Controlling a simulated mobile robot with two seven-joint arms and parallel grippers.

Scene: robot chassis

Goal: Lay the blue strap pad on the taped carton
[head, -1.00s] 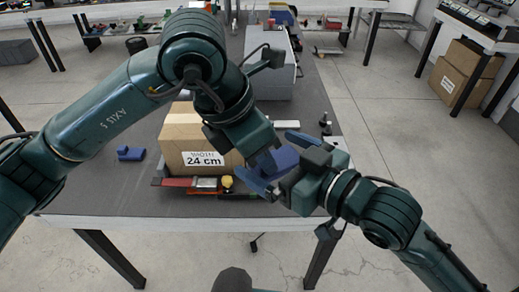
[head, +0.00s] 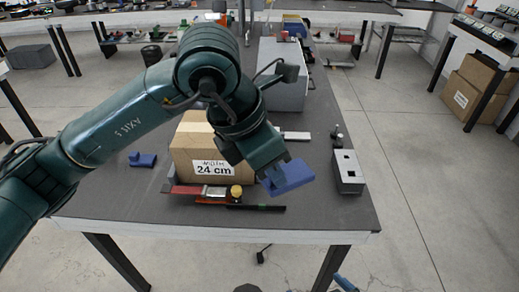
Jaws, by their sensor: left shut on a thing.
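The taped carton (head: 182,160) stands on the dark table, a brown box with a pale tape strip on top and a white label reading "24 cm". My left gripper (head: 272,180) is shut on the blue strap pad (head: 292,177), just right of the carton's front right corner. The pad is tilted and looks held above the table; the gripper hides its left end. My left wrist hides part of the carton's right side. Only a small blue-green part, apparently the tip of my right gripper (head: 345,283), shows at the bottom edge.
Red, yellow and black tools (head: 205,193) lie before the carton. A small blue block (head: 142,160) lies left of it. A grey block with dark holes (head: 347,172) stands to the right, and a large grey case (head: 283,80) behind. The front right table area is clear.

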